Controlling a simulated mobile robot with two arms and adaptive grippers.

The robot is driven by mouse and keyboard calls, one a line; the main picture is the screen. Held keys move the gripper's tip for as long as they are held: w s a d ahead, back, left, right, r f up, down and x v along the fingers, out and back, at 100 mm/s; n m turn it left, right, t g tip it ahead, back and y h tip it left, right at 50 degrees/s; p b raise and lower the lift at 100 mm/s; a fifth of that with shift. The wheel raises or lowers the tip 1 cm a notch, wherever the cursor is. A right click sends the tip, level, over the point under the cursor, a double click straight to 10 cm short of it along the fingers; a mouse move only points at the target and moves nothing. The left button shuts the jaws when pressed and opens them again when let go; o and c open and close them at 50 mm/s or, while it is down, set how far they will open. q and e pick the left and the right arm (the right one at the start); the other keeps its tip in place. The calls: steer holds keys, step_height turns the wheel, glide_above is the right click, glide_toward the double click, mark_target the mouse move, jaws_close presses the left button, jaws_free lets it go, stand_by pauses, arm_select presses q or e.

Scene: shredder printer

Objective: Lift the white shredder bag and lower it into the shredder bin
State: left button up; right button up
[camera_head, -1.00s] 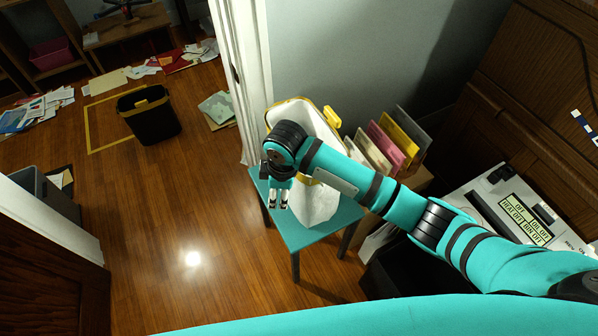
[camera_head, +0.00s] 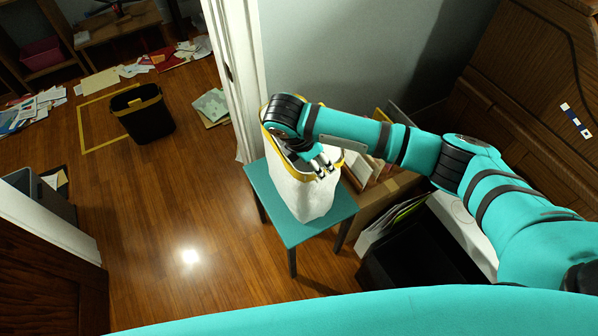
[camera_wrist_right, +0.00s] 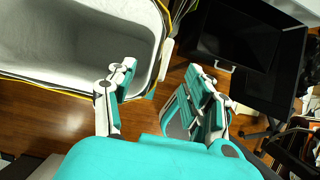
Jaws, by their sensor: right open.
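The white shredder bag (camera_head: 303,194) with a yellow rim stands upright and open-topped on a small teal table (camera_head: 285,228). It also shows in the right wrist view (camera_wrist_right: 75,45), where I look into its pale inside. My right gripper (camera_head: 322,167) is open and empty at the bag's near right rim. In the wrist view one finger of the right gripper (camera_wrist_right: 160,95) overlaps the bag's inside and the other is outside it. Contact cannot be told. A black open bin (camera_head: 415,262) sits right of the table, low down. My left gripper is not in view.
A black bin with a yellow rim (camera_head: 143,113) stands on the floor by a yellow taped square. Folders in a cardboard box (camera_head: 385,205) are right of the bag. A white door frame (camera_head: 238,80) is behind it.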

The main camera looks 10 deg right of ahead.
mark_target(327, 173)
steer(key=p+x, duration=0.1)
steer(key=x, duration=0.6)
steer(key=shift+s+d+f, duration=0.1)
steer(key=shift+s+f, duration=0.1)
steer(key=shift+f, duration=0.05)
jaws_close()
steer(key=shift+r, duration=0.1)
